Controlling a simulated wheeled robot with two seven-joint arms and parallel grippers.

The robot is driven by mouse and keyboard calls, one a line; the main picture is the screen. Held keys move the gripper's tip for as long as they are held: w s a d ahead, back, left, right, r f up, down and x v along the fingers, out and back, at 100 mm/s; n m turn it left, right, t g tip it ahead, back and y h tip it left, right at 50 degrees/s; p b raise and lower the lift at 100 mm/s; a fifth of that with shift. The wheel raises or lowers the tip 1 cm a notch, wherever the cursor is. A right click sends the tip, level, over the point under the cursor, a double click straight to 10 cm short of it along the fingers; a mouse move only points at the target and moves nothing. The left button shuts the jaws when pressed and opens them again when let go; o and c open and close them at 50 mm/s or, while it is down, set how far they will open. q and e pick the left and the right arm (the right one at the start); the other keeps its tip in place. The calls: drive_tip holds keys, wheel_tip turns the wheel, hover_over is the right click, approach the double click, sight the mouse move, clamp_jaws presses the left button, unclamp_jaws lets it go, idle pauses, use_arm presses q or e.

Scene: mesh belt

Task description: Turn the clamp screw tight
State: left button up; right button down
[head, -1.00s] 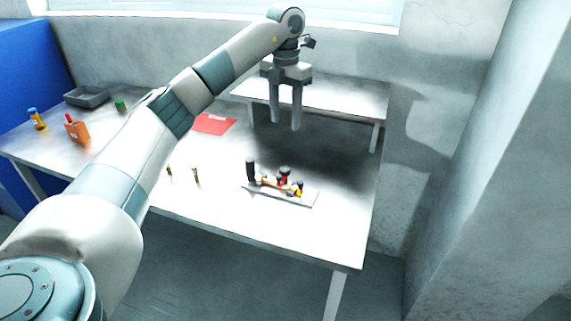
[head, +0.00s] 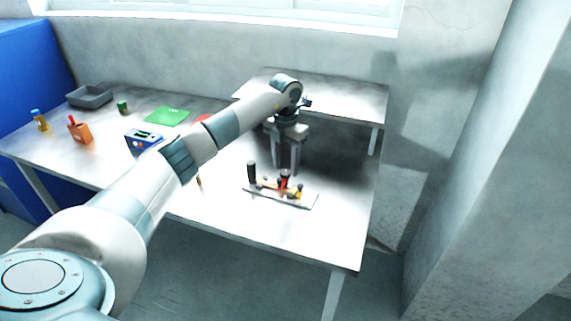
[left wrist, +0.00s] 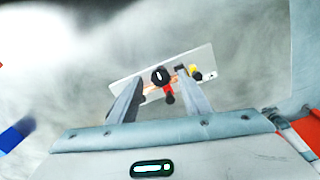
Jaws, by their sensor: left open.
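The clamp fixture lies on the table on a thin grey plate (head: 308,199). It carries a black upright post (head: 252,172) at its left end, a red part with black (head: 284,181) mid-plate and a yellow and black piece (head: 299,191) at right. Which piece is the clamp screw I cannot tell for certain. My left gripper (head: 285,172) is open, pointing down above the fixture. In the left wrist view a round black knob (left wrist: 160,76) appears between the fingertips (left wrist: 160,82), apart from both; the red part (left wrist: 168,91) shows beside it. My right gripper is out of view.
The table's front right (head: 310,240) is clear. At left stand an orange holder (head: 80,133), a yellow bottle (head: 39,121), a grey tray (head: 89,96), a green mat (head: 167,116) and a blue device (head: 143,138). A second table (head: 340,98) stands behind.

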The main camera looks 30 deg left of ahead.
use_arm(q)
drive_tip(key=shift+f, duration=0.9)
drive_tip(key=c, duration=1)
drive_tip(key=shift+c, duration=0.2)
